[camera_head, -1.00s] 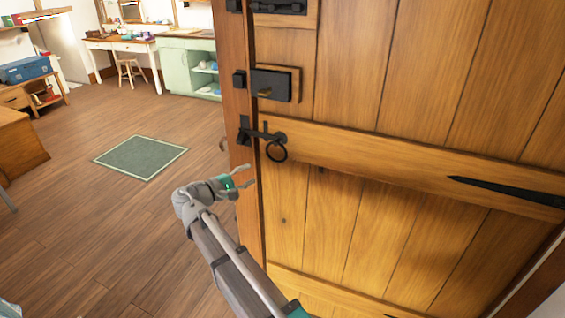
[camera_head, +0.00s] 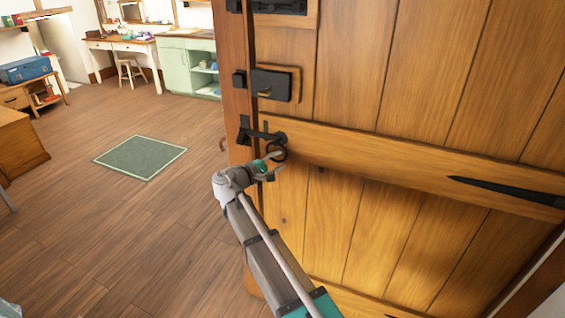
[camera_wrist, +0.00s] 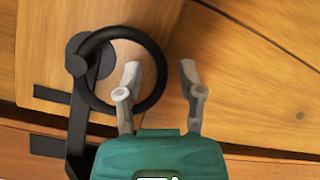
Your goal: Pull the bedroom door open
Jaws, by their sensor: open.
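The wooden plank door (camera_head: 410,90) fills the right of the head view and looks shut against its frame post. A black ring handle (camera_head: 279,150) hangs from a black latch (camera_head: 262,133) near the door's left edge. In the wrist view the ring (camera_wrist: 157,85) is at left centre. My gripper (camera_head: 277,165) is at the ring, its two fingers (camera_wrist: 160,72) spread. Whether the fingers touch the ring, I cannot tell.
A black lock box (camera_head: 271,85) and a bolt (camera_head: 280,6) sit above the latch. A black strap hinge (camera_head: 505,191) is at the right. A green rug (camera_head: 140,157) lies on open wooden floor at left, with a desk (camera_head: 125,47) and green cabinet (camera_head: 187,68) beyond.

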